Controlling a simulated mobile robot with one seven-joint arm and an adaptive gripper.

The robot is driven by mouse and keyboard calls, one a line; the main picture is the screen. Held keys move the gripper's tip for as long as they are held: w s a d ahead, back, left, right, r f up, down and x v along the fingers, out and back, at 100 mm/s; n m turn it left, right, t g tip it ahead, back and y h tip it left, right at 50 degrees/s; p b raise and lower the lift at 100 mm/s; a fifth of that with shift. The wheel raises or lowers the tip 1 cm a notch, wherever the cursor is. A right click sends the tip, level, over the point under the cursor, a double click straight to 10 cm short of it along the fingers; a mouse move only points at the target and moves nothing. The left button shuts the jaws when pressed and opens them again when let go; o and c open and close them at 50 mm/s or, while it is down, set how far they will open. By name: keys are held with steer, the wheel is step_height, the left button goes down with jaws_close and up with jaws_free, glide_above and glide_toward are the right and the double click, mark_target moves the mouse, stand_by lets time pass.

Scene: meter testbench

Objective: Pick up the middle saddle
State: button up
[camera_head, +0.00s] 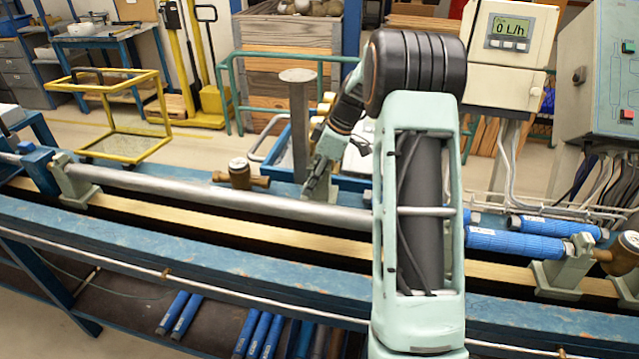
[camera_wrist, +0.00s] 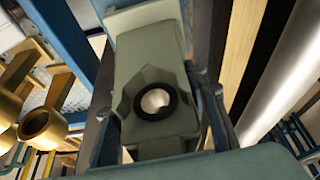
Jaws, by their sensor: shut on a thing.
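The middle saddle (camera_wrist: 150,62) is a pale grey-green block that fills the centre of the wrist view, with a dark-ringed round hole at its near end. My gripper (camera_wrist: 158,122) has one finger on each side of it and is shut on it. In the head view my gripper (camera_head: 316,190) points down behind the long grey pipe, just left of my arm. There the saddle is small and mostly hidden by the gripper and the pipe. I cannot tell whether it is lifted off the bench.
The long grey pipe (camera_head: 220,198) runs close beside the gripper; its left end is at another saddle (camera_head: 76,184). A brass meter (camera_head: 240,174) stands left of the gripper. A grey post (camera_head: 298,125) rises just behind. Blue pipes (camera_head: 515,243) lie to the right.

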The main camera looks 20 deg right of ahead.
jaws_close()
steer(key=shift+w+r, duration=0.1)
steer(key=shift+r, duration=0.1)
